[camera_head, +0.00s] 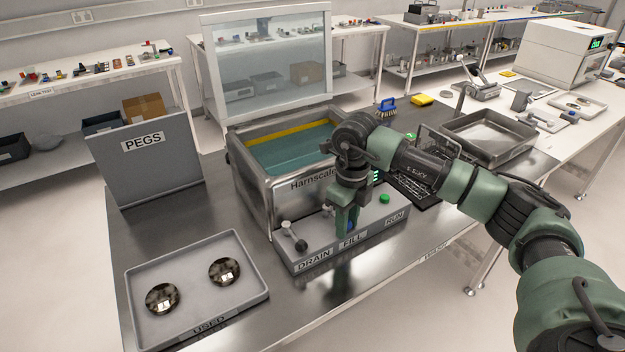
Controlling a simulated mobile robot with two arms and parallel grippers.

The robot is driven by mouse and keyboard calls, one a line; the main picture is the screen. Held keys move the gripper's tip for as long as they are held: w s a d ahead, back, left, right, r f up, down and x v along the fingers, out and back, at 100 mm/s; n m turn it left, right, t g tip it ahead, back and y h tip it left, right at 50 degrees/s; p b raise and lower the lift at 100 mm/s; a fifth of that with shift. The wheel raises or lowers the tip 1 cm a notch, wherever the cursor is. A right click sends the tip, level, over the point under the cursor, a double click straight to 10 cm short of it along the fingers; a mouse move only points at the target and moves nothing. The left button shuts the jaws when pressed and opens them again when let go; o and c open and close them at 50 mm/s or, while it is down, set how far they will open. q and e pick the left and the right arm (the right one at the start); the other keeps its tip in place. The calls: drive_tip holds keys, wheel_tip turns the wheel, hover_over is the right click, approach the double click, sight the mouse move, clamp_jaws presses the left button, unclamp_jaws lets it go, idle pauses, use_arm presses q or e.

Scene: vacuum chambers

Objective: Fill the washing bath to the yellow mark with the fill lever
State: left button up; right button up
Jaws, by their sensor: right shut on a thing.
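The washing bath (262,190) is a steel tank on the bench with its glass lid (268,62) raised. Teal water (290,152) stands in it, and the yellow mark (300,131) runs as a band along the inner wall, showing above the water. My right gripper (346,222) points down at the front panel (320,258), behind the FILL label. It is shut on the fill lever, which is mostly hidden; a bit of blue shows between the fingers. The drain lever (293,238) stands free to the left. My left gripper is out of view.
A green button (384,198) sits on the panel's right, near RUN. A USED tray (140,285) with two round metal parts lies front left. A grey PEGS board (150,165) stands behind it. An empty steel tray (489,135) is at right. My right arm crosses the bench's right side.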

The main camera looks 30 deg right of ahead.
drive_tip(key=shift+a, duration=0.2)
drive_tip(key=shift+s+a, duration=0.1)
drive_tip(key=shift+a, duration=0.2)
drive_tip(key=o, duration=0.6)
drive_tip(key=shift+r+p, duration=2.3)
drive_tip(key=shift+r, duration=1.25)
drive_tip(key=shift+f, duration=0.1)
